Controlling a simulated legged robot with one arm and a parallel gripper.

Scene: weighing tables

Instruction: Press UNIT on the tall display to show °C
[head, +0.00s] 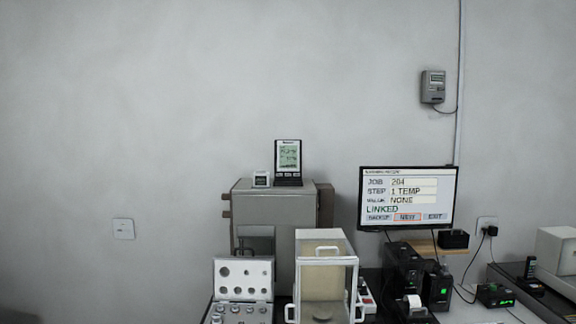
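The tall display (288,158) is a dark-framed unit with a pale greenish screen. It stands upright on top of a grey cabinet (265,208) near the middle of the head view. Small buttons seem to sit along its lower edge, but their labels and the screen's unit are too small to read. My gripper is not in view.
A monitor (408,171) reads JOB 204, STEP 1 TEMP, VALUE NONE, LINKED. A glass-sided balance case (327,235) and an open weight box (243,265) stand in front of the cabinet. Black devices (403,270) crowd the right.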

